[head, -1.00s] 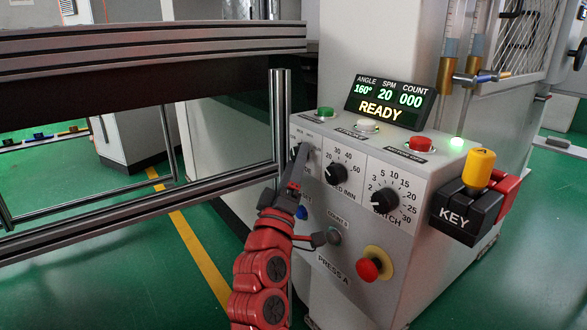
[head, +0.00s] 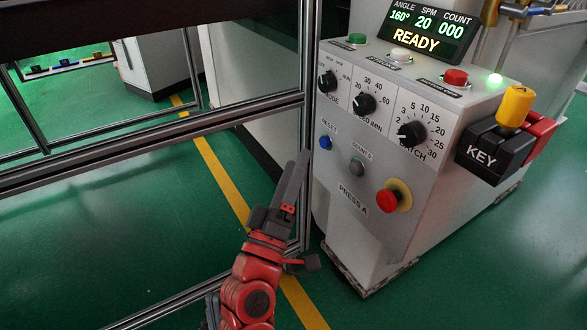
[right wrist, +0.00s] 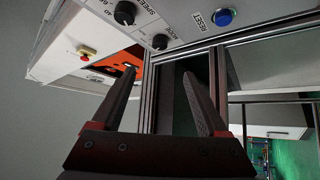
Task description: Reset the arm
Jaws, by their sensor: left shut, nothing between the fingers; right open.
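One red arm with a dark gripper shows in the head view. I take it to be my right gripper (head: 302,158), in front of the metal frame's upright post and just left of the control panel (head: 335,210). In the right wrist view its two fingers (right wrist: 165,85) stand well apart with nothing between them. The mode knob (head: 327,82) and the blue reset button (head: 326,142) are both uncovered, and the gripper appears clear of them. In the right wrist view the reset button (right wrist: 223,17) is at the top. My left gripper is not in view.
The metal frame (head: 220,122) stands close beside and behind the gripper. The display (head: 430,33) reads READY. A red stop button (head: 388,201) and a black KEY block (head: 480,150) stick out from the machine. Green floor is clear at lower right.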

